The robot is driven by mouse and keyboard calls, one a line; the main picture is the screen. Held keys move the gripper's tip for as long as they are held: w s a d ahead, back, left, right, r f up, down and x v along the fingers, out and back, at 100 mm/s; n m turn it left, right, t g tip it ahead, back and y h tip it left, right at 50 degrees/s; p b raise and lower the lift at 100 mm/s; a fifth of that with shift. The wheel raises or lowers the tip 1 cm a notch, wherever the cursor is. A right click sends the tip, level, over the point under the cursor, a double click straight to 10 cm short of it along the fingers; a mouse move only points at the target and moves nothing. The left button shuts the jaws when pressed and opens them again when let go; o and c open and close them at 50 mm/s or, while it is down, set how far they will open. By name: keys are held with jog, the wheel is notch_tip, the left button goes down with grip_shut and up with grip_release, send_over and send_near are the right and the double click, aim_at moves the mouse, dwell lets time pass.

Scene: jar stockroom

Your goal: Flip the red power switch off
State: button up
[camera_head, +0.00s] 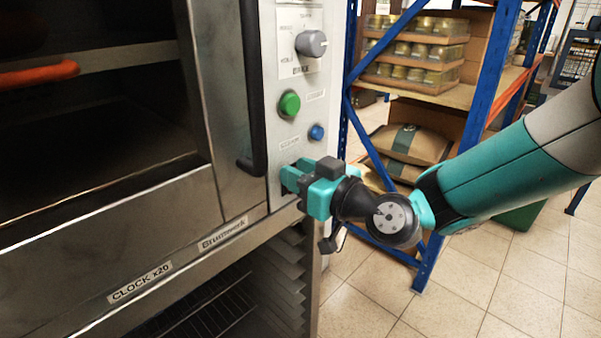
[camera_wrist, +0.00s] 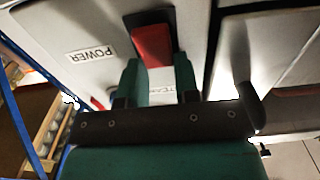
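The red power switch (camera_wrist: 152,45) is a red rocker in a black surround on the pale oven panel, beside a POWER label (camera_wrist: 92,54) in the wrist view. In the head view my gripper hides it. My gripper (camera_wrist: 158,68) points at the panel with its two green fingers apart. In the wrist view the lower end of the red rocker lies between the fingertips, and pale panel shows in the gap. I cannot tell whether a finger touches the switch. In the head view my gripper (camera_head: 287,176) is at the panel, below the green button.
The panel also carries a grey knob (camera_head: 311,43), a green button (camera_head: 289,104) and a blue button (camera_head: 316,132). A black oven door handle (camera_head: 253,100) runs close on the left. A blue-framed shelf (camera_head: 466,120) with jars and sacks stands behind. Tiled floor (camera_head: 470,290) is clear.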

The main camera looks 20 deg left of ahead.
jog(key=shift+c, duration=1.2)
jog(key=f+y+b, duration=0.1)
jog(key=b, duration=0.7)
jog(key=shift+d+f+y, duration=0.1)
jog(key=shift+d+y, duration=0.05)
jog(key=shift+y, duration=0.15)
jog(key=y+b, duration=0.1)
jog(key=b, duration=0.3)
jog(key=shift+s+f+t+b, duration=0.1)
jog(key=shift+t+b, duration=0.25)
jog(key=shift+t, duration=0.05)
jog(key=y+b, duration=0.1)
jog(key=b, duration=0.3)
jog(key=shift+d+f, duration=0.1)
jog(key=shift+t+y+b, duration=0.3)
jog(key=shift+b, duration=0.9)
jog(key=shift+s+r, duration=0.1)
jog(key=shift+r, duration=0.25)
